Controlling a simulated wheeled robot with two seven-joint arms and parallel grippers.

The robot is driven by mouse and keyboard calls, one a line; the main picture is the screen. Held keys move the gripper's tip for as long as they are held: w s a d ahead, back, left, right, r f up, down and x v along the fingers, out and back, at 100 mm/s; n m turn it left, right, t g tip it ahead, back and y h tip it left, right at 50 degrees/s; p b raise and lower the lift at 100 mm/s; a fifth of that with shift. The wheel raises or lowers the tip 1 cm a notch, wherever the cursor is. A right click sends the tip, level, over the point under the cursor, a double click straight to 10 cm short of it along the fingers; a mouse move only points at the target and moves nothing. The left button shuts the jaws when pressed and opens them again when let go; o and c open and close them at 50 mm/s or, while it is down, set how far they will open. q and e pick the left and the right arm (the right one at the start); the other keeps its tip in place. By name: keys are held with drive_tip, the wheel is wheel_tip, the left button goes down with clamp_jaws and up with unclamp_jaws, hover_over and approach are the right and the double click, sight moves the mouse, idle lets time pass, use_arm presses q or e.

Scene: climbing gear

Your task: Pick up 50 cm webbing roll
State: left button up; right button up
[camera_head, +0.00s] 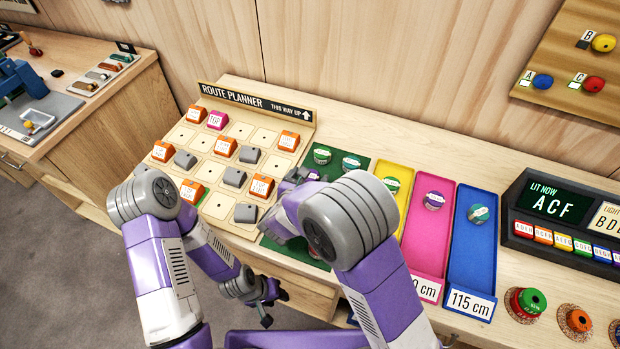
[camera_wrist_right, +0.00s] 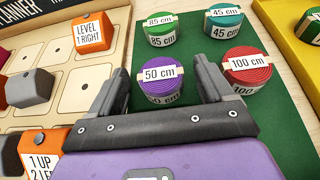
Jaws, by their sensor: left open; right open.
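The 50 cm webbing roll (camera_wrist_right: 163,82) is purple with a white label and sits on a green mat (camera_wrist_right: 146,112) in the right wrist view. My right gripper (camera_wrist_right: 162,78) is open, with one finger on each side of the roll; I cannot tell whether they touch it. The right gripper (camera_head: 291,190) is partly hidden there too. My left gripper (camera_head: 266,305) hangs low in front of the table, open and empty.
Close by on the mat are the 85 cm green roll (camera_wrist_right: 174,27), 45 cm teal roll (camera_wrist_right: 225,20) and 100 cm red roll (camera_wrist_right: 247,70). The route planner board (camera_head: 213,203) lies left; yellow, pink (camera_head: 428,244) and blue trays (camera_head: 472,260) lie right.

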drive_tip(key=shift+c, duration=0.3)
drive_tip(key=c, duration=1.1)
